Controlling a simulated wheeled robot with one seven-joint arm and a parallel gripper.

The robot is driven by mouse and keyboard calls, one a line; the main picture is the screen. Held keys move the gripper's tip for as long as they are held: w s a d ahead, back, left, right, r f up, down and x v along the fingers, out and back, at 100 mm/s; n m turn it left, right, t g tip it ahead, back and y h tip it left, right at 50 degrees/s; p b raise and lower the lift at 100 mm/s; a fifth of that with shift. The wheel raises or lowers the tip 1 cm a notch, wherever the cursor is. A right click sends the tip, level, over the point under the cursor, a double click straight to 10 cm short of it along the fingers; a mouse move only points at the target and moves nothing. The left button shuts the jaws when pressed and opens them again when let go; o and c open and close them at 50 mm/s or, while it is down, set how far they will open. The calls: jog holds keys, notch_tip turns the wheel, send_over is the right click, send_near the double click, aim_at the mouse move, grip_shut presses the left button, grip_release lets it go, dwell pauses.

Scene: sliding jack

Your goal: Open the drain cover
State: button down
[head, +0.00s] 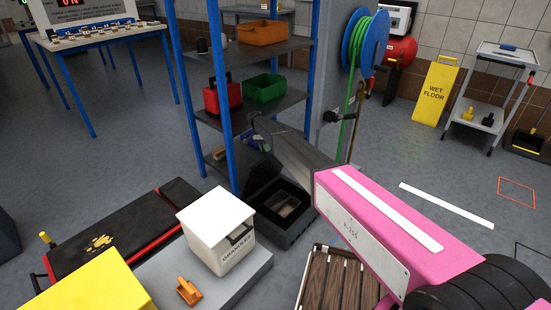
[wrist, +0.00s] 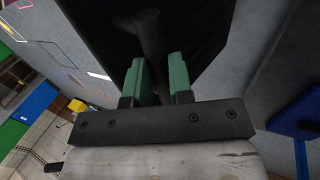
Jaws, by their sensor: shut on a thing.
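In the head view a black box-like drain housing (head: 290,226) stands on the floor, its top open onto a dark recess with a paler bottom. A black flap, which looks like the drain cover (head: 248,171), stands tilted up at its back left edge. In the wrist view a black ribbed panel (wrist: 205,25), likely this cover, fills the upper middle, with a dark round handle bar (wrist: 150,35) before it. My gripper (wrist: 157,72) has its green fingers on either side of this bar, shut on it. In the head view the gripper is small and partly hidden by the arm.
A white granules bin (head: 215,232) on a grey platform stands left of the housing. A blue-post shelf (head: 228,120) rises close behind. A slatted wooden crate (head: 335,280) lies in front. Open floor shows at right, near a yellow wet-floor sign (head: 434,90).

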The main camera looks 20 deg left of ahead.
jog(key=w+a, duration=0.3)
jog(key=a, duration=0.4)
jog(key=shift+a+f, duration=0.35)
jog(key=shift+f, duration=0.05)
jog(key=c, duration=1)
grip_release()
jog(key=shift+r, duration=0.1)
jog(key=shift+r, duration=0.1)
jog(key=v, duration=0.7)
jog(key=shift+r, duration=0.1)
